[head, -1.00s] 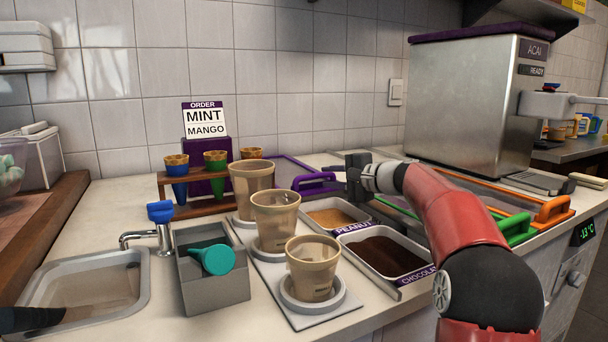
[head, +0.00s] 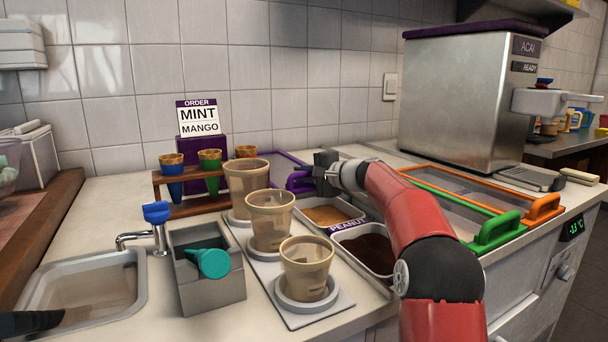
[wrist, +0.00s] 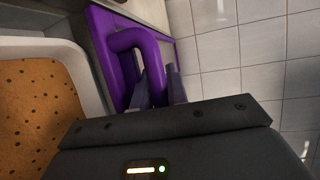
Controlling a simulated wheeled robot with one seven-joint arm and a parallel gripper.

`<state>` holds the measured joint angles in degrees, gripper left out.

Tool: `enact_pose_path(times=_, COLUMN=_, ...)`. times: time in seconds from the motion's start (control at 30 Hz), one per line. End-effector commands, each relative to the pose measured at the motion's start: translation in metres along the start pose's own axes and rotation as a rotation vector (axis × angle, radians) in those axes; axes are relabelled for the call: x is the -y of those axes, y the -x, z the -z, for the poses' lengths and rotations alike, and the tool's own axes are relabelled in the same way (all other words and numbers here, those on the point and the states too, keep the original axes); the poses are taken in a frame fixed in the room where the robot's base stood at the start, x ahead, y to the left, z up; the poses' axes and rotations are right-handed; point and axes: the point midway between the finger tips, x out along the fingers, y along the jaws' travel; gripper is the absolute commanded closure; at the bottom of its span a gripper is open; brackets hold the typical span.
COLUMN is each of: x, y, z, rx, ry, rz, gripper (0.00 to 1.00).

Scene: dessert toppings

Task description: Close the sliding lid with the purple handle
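The purple handle (head: 299,181) stands on the front end of the purple-framed sliding lid (head: 283,156), near the back wall. In the wrist view the handle (wrist: 126,42) is a thick purple loop. My gripper (head: 318,180) is at the right part of the handle and hides some of it in the head view. In the wrist view my two grey fingertips (wrist: 159,88) lie on either side of the loop's right leg. The bar seems to fill the gap between them, but I cannot tell whether they press on it.
The peanut tray (head: 350,224) and the chocolate tray (head: 338,245) are in front of my gripper. Green (head: 497,229) and orange (head: 543,207) handles are on lids at the right. Cups (head: 306,262) stand on holders to the left. A cone rack (head: 163,197) stands behind them.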

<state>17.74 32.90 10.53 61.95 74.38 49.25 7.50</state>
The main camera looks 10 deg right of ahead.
Motion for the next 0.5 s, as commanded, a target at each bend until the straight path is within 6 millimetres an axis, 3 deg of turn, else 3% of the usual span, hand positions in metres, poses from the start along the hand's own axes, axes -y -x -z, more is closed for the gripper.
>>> enact_pose_path(times=0.5, x=-0.0054, y=0.0096, z=-0.0029, rx=-0.002, ry=0.001, rz=0.0, gripper=1.0)
